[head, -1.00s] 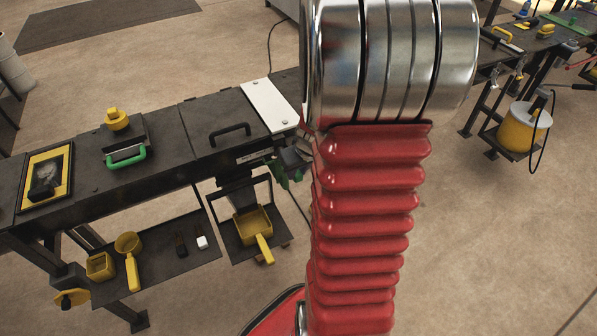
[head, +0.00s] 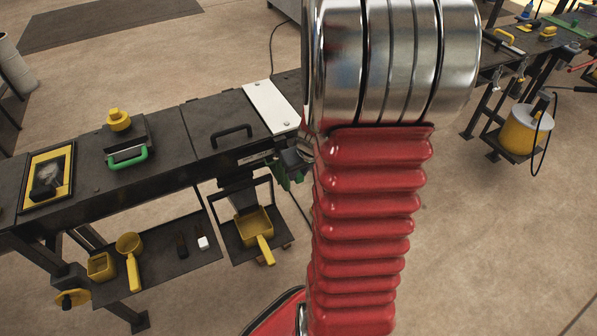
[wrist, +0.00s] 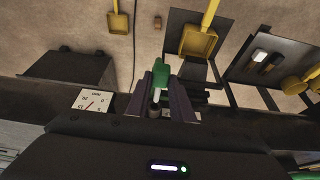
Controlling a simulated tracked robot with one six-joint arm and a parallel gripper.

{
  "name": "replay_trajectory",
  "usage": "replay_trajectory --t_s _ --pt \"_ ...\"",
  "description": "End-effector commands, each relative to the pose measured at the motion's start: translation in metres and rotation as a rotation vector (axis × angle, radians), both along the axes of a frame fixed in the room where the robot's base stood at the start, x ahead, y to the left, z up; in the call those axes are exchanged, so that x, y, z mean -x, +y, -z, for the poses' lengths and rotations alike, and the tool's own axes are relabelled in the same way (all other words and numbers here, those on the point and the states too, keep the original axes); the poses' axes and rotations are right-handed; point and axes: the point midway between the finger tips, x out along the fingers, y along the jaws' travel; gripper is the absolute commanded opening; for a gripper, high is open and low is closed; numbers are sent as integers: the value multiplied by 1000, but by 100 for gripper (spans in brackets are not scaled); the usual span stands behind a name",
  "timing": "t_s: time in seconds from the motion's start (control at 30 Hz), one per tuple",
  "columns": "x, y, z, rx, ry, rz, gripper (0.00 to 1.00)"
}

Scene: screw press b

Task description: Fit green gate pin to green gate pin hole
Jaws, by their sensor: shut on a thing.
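The green gate pin (wrist: 162,70) shows in the wrist view as a green body with a pale tip, between the two dark fingers of my gripper (wrist: 166,88). My gripper is shut on it. A small grey round part lies just below the pale tip; I cannot tell whether the tip touches it or whether it is the pin hole. In the head view my red and chrome arm hides most of my gripper; a bit of it shows at the bench's right end, beside dark green parts (head: 293,172) that I cannot tell apart.
The dark bench (head: 190,145) carries a white plate (head: 270,106), a black handle (head: 231,134), a green handle (head: 127,157) and a yellow knob (head: 118,119). A yellow scoop (head: 253,222) sits on a low shelf. A white dial (wrist: 93,100) is left of my gripper. Open floor lies right.

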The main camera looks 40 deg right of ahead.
Motion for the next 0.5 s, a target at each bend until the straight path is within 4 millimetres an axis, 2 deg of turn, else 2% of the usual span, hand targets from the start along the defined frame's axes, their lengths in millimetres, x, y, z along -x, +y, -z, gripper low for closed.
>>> replay_trajectory --t_s 0.5 --pt "-12 -5 0 0 0 0 0"
